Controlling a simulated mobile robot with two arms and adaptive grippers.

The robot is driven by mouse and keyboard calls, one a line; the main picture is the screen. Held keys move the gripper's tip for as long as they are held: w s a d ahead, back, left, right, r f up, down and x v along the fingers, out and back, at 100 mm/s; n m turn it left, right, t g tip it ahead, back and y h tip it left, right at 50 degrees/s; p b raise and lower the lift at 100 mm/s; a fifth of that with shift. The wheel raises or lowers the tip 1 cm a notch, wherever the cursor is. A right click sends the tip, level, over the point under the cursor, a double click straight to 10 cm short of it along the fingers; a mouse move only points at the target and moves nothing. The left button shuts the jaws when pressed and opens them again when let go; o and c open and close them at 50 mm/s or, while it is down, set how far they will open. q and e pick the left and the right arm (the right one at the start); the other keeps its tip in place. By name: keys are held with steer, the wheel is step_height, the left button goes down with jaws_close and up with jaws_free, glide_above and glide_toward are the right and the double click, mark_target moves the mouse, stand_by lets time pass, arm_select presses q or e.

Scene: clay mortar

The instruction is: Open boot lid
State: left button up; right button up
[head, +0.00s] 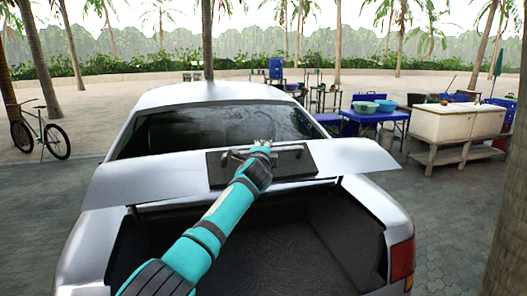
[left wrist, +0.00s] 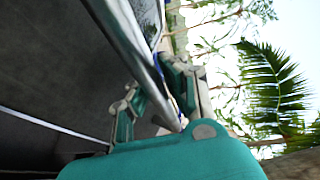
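The silver car's boot lid (head: 135,181) is raised in the head view, with a dark panel at its middle. The open boot (head: 275,255) shows below it, with a dark lining. My left arm reaches across the boot to the middle of the lid, where my left gripper (head: 261,147) is at the dark panel. In the left wrist view, the fingers of my left gripper (left wrist: 158,88) lie on both sides of the lid's edge (left wrist: 128,38) and appear closed on it. The exact finger contact is partly hidden. My right gripper is not in view.
The car's rear window (head: 215,127) is behind the lid. A white sink unit (head: 455,121) and a blue table (head: 375,118) with basins stand at the right. A bicycle (head: 40,132) is at the left. A tree trunk (head: 508,230) rises at the near right.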

arm_select(q)
steer(key=o, duration=0.6)
steer(key=shift+s+d+r, duration=0.15)
steer(key=shift+s+r, duration=0.2)
steer(key=shift+s, duration=0.1)
steer(key=shift+w+f, duration=0.1)
steer(key=shift+f, duration=0.2)
steer(key=shift+s, duration=0.2)
steer(key=shift+s+f, duration=0.1)
steer(key=shift+s, duration=0.3)
steer(key=s, duration=0.3)
steer(key=s+a+r, duration=0.1)
steer(key=s, duration=0.6)
steer(key=shift+s+a+r, duration=0.25)
steer(key=shift+s+r, duration=0.05)
steer(key=shift+s, duration=0.1)
